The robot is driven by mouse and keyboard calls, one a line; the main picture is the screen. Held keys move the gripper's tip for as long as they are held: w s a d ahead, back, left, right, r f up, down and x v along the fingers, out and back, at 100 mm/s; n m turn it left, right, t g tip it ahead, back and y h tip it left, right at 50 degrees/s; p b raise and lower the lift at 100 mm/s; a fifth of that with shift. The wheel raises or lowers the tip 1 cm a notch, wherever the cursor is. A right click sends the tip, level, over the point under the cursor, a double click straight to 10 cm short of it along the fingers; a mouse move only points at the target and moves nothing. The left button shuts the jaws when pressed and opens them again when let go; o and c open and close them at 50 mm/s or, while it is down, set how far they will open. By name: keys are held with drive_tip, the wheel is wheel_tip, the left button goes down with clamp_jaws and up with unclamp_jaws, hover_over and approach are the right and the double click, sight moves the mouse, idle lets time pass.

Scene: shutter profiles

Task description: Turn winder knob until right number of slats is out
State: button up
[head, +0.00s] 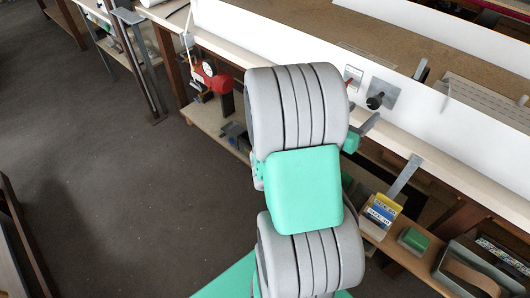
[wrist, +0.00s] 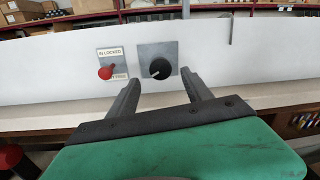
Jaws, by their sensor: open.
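The black winder knob (wrist: 160,68) has a pale pointer mark and sits on a square grey plate on the white upright panel. It also shows in the head view (head: 375,101). My gripper (wrist: 163,84) is open and empty, its two fingers pointing toward the panel. In the wrist view the knob appears between and slightly above the fingertips, with the fingers apart from it. In the head view my arm hides most of the gripper. A red lever (wrist: 105,72) with a label reading "LOCKED" is left of the knob. I cannot make out any slats for certain.
A white ledge (wrist: 60,112) runs below the panel. A grey ribbed sheet (head: 488,97) lies behind the panel at right. A red device (head: 212,78) stands left of my arm. Boxes (head: 381,211) and a green block (head: 414,239) sit on a lower shelf. Open floor is at left.

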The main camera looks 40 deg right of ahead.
drive_tip(key=w+a+f+m+y, duration=0.3)
drive_tip(key=w+a+m+y, duration=0.1)
drive_tip(key=a+m, duration=0.2)
drive_tip(key=w+a+f+m+t+y, duration=0.1)
drive_tip(key=w+a+f+m+y, duration=0.2)
drive_tip(key=a+m, duration=0.3)
drive_tip(key=w+a+f+m+y, duration=0.3)
drive_tip(key=w+a+m+y, duration=0.2)
drive_tip(key=a, duration=0.6)
drive_tip(key=shift+a+f+m+t+y, duration=0.3)
drive_tip(key=shift+f+m, duration=0.1)
drive_tip(key=shift+m, duration=0.2)
drive_tip(key=shift+w+d, duration=0.1)
